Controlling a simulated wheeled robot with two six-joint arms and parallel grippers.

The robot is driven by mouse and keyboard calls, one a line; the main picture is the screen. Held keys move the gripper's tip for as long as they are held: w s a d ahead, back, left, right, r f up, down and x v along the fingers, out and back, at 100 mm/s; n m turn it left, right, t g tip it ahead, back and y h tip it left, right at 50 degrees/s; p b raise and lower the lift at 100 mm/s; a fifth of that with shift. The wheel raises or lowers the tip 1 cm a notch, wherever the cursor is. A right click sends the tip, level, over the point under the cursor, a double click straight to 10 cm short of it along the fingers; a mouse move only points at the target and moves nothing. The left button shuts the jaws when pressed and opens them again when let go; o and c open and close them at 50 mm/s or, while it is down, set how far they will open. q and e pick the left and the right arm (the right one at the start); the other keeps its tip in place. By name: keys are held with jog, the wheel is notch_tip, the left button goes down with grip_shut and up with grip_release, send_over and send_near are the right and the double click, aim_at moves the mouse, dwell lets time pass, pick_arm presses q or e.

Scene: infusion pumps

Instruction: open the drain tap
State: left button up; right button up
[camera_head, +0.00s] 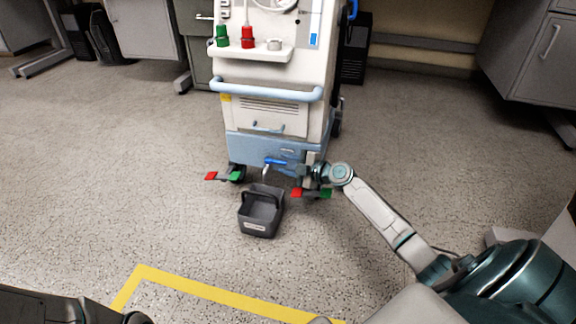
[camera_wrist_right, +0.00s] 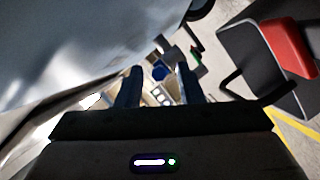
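The drain tap has a blue lever (camera_head: 274,161) low on the front of the pale machine (camera_head: 266,118). A pale spout hangs under the lever, above a dark grey bucket (camera_head: 262,212) on the floor. My right gripper (camera_head: 293,169) is just right of the lever, close to the machine's lower front. In the right wrist view, its two fingers (camera_wrist_right: 158,84) are apart, with a small blue round shape between them that looks like the lever's end. I cannot tell whether they touch it. My left gripper is not in view.
The right pedal sits just below my right gripper. A blue push bar (camera_head: 266,91) crosses the machine higher up. The floor around is clear, with yellow tape (camera_head: 220,297) in front.

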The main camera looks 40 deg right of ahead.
grip_shut()
